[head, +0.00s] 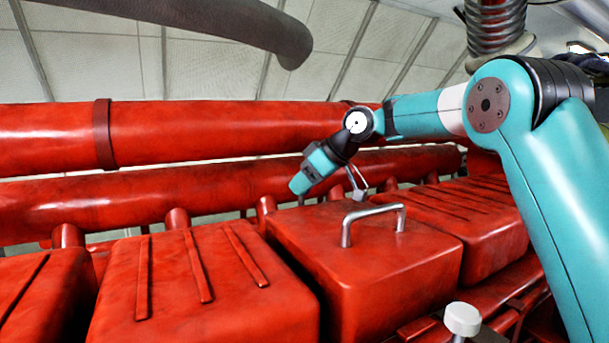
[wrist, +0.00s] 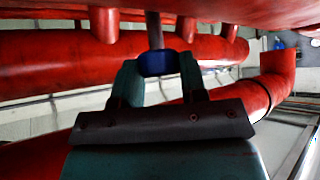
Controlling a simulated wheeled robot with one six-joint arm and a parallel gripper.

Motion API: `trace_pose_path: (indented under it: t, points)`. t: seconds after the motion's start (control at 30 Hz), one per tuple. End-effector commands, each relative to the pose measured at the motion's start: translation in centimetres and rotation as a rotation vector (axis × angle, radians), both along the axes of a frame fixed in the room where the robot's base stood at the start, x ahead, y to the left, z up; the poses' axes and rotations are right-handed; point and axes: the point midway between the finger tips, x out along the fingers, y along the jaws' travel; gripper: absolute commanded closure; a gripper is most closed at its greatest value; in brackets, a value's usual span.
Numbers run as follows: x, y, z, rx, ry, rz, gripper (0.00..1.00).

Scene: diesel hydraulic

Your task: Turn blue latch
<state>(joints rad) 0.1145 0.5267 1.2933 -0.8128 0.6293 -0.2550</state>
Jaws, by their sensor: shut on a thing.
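The blue latch (wrist: 157,65) shows in the wrist view as a small dark blue block at the end of a thin grey rod (wrist: 154,30). My gripper (wrist: 158,72) has its two teal fingers on either side of the block and is shut on it. The fingers hide the block's sides. In the head view, the teal end of my arm is above the back of the red boxes, in front of the lower red pipe. The blue latch cannot be made out there.
A red box (head: 370,258) with a metal handle (head: 372,214) stands close in front of my arm's end. A ribbed red box (head: 195,290) is to its left. Large red pipes (head: 230,131) run behind. A white knob (head: 462,319) sits at the bottom right.

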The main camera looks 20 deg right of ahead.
Motion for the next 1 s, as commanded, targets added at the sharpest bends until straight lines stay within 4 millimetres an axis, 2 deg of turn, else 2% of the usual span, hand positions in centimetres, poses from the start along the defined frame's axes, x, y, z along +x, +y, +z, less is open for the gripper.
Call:
trace_pose_path:
  t: [0.5, 0.53, 0.63, 1.0]
  points:
    - [0.06, -0.01, 0.08, 0.0, -0.003, 0.02, 0.84]
    - [0.06, -0.01, 0.08, 0.0, -0.003, 0.02, 0.58]
    - [0.05, 0.0, 0.06, 0.0, -0.003, 0.02, 0.35]
    - [-0.19, -0.36, 0.41, 0.0, -0.003, 0.019, 0.35]
